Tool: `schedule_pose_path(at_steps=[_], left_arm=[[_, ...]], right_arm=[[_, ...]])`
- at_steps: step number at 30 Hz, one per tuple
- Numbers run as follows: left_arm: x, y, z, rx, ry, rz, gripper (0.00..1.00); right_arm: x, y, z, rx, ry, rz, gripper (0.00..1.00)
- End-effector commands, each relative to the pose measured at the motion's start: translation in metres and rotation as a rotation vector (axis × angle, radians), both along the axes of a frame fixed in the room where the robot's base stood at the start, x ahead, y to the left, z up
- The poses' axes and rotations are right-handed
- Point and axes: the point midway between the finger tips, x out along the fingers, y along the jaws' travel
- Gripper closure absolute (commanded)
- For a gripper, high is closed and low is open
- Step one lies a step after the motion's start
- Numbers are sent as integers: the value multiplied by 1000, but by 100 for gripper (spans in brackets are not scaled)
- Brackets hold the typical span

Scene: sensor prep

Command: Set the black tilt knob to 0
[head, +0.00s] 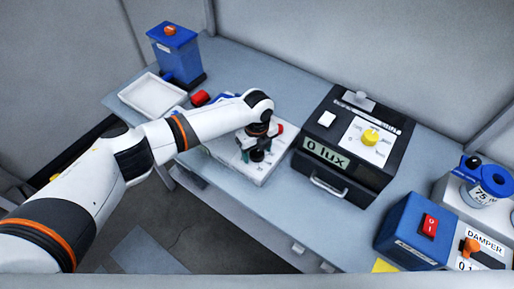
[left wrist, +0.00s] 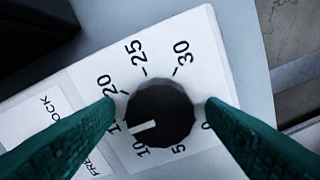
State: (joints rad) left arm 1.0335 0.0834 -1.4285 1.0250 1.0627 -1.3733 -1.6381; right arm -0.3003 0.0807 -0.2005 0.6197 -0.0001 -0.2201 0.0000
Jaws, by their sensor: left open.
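The black tilt knob (left wrist: 160,112) sits on a white dial plate (left wrist: 85,82) in the left wrist view. Its white pointer mark faces lower left, between the partly hidden 15 and the 10. The printed 0 is partly covered by the right-hand finger. My left gripper (left wrist: 160,106) is open, with one green finger on each side of the knob; I cannot tell whether they touch it. In the head view my left gripper (head: 257,148) is over the white panel (head: 240,168), and the knob is hard to make out there. My right gripper is not in view.
A red knob (head: 200,98), white tray (head: 152,94) and blue device (head: 174,50) are at left. A blue box (head: 412,235) with a red switch is at lower right.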

Motion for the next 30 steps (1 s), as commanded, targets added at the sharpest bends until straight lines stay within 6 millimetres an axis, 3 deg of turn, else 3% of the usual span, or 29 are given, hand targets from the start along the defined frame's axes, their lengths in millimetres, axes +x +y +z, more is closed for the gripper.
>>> schedule_pose_path(at_steps=[5, 14, 23, 30], left_arm=[[0, 0, 0, 0, 0, 0, 35], [0, 0, 0, 0, 0, 1, 80], [0, 0, 1, 0, 1, 40, 80], [0, 0, 1, -2, 1, 180, 80]], right_arm=[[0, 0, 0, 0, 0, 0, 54], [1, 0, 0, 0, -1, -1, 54], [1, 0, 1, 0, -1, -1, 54], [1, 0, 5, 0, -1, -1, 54]])
